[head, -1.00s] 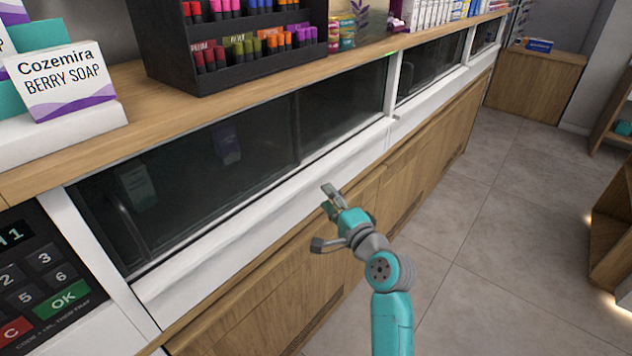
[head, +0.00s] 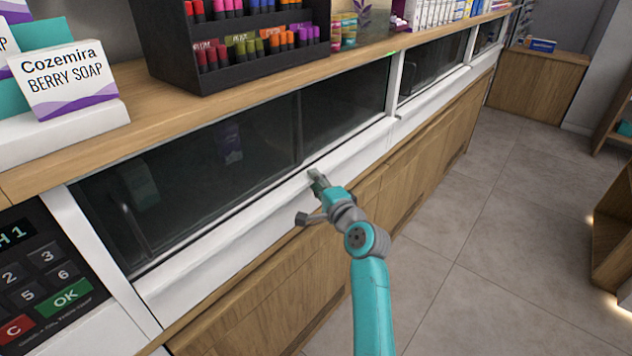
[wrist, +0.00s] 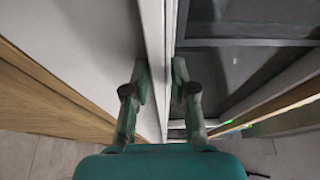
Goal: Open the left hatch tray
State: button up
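The left hatch is a long dark glass window (head: 200,165) in the counter front, with sliding panes. A white tray front (head: 225,235) runs along its lower edge and looks flush with the counter; it also shows in the wrist view (wrist: 95,50). My gripper (head: 316,178) is at the top edge of this white front, toward the hatch's right part. In the wrist view my gripper (wrist: 160,68) is open, with one finger on each side of the white lip in the picture. I cannot tell whether either finger touches it.
A keypad (head: 45,270) with a green OK key is left of the hatch. The wooden countertop (head: 130,95) above holds a soap display (head: 70,80) and a dark lipstick rack (head: 240,60). A second hatch (head: 430,65) lies farther right. The tiled floor (head: 480,240) is clear.

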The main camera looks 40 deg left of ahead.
grip_shut()
jog(key=s+d, duration=0.1)
jog(key=d, duration=1.8)
jog(key=shift+s, duration=0.3)
jog(key=shift+d+f, duration=0.1)
jog(key=o, duration=0.6)
grip_release()
jog(key=v, duration=1.2)
